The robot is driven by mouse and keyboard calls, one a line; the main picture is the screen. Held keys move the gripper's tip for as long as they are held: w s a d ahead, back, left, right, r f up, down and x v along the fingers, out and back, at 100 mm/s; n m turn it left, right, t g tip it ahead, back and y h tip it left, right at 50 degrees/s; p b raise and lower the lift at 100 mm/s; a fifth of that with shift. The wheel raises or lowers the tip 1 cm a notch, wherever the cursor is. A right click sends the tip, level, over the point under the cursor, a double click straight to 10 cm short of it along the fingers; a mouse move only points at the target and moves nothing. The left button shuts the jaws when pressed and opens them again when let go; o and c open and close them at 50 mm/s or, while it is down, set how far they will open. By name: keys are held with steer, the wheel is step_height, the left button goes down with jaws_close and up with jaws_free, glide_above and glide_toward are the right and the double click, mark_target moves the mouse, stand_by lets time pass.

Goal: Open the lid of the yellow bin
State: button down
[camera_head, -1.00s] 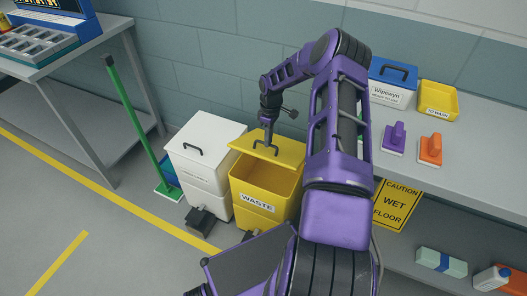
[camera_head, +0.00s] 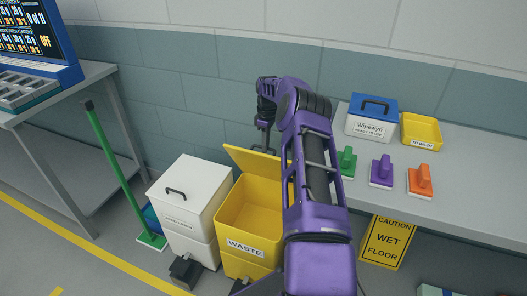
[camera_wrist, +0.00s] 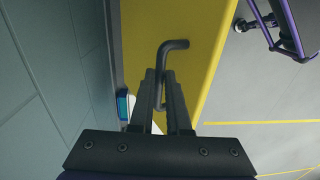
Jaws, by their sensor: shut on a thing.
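The yellow bin (camera_head: 247,245), marked WASTE, stands on the floor and its inside shows. Its yellow lid (camera_head: 243,158) is tilted steeply up at the back, near the wall. My gripper (camera_head: 264,145) is behind the raised lid in the head view, partly hidden by it. In the wrist view my gripper (camera_wrist: 164,84) is shut on the dark bent handle (camera_wrist: 176,45) of the lid (camera_wrist: 200,60). In the head view the handle is hidden.
A white lidded bin (camera_head: 188,203) stands close on the left, with a green broom (camera_head: 120,165) beyond it. A bench (camera_head: 460,205) on the right holds a blue-lidded box (camera_head: 372,118), a yellow tray (camera_head: 421,132) and several scrubbers. The wall (camera_head: 190,100) is close behind.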

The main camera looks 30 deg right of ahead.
steer(key=shift+w+d+b, duration=0.25)
steer(key=shift+w+d, duration=0.05)
steer(key=shift+d, duration=0.35)
steer(key=shift+w+d+b, duration=0.2)
steer(key=shift+w+d, duration=0.05)
steer(key=shift+d, duration=0.35)
steer(key=c, duration=1)
jaws_free()
steer(key=shift+w+d+f, duration=0.1)
steer(key=shift+d, duration=0.05)
steer(key=shift+o, duration=0.6)
steer(key=shift+w+r, duration=0.1)
steer(key=shift+r, duration=0.1)
step_height(320, 180, up, 10)
steer(key=p, duration=0.3)
